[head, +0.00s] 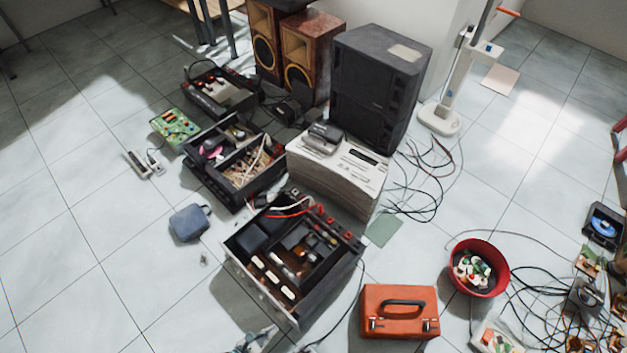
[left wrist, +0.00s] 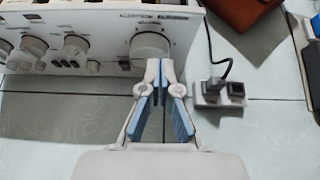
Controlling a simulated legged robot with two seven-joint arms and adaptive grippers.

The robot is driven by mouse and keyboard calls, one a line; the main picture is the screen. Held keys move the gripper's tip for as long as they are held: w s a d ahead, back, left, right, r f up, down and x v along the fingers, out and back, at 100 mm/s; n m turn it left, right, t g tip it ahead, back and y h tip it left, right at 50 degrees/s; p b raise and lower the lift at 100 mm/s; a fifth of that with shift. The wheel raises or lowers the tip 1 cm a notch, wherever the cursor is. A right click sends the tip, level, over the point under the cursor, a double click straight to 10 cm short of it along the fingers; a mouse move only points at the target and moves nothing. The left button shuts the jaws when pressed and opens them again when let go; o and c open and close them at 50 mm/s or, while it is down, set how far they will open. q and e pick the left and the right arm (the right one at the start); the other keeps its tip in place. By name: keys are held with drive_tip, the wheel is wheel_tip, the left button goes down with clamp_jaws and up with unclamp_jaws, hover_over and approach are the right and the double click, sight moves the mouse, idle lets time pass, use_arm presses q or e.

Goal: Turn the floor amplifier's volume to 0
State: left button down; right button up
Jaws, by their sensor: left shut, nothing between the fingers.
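The floor amplifier (head: 262,290) is an open-topped black chassis with a pale front panel, at the lower middle of the head view. In the left wrist view its front panel (left wrist: 110,55) fills the top left. A large round knob (left wrist: 150,42) is at the panel's right end, with several smaller knobs (left wrist: 75,45) to its left. My left gripper (left wrist: 160,64) is shut and empty, its tips in front of the large knob's lower edge. I cannot tell whether they touch it. It also shows at the bottom of the head view (head: 256,339). My right gripper is not in view.
An orange case (head: 400,312) stands right of the amplifier. A power strip (left wrist: 220,93) with a plugged cable lies right of my left gripper. A red bucket (head: 478,268) and loose cables lie further right.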

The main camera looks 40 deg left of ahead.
use_arm(q)
drive_tip(key=shift+w+d, duration=0.2)
drive_tip(key=shift+w, duration=0.9)
drive_tip(key=shift+w+d, duration=0.1)
drive_tip(key=shift+w, duration=0.65)
drive_tip(key=shift+a+r, duration=0.1)
drive_tip(key=shift+a, duration=1)
approach(284, 314)
drive_tip(key=shift+s+a+f, duration=0.15)
drive_tip(key=shift+f, duration=0.35)
drive_tip(key=shift+s+a+f, duration=0.2)
drive_tip(key=shift+f, duration=0.25)
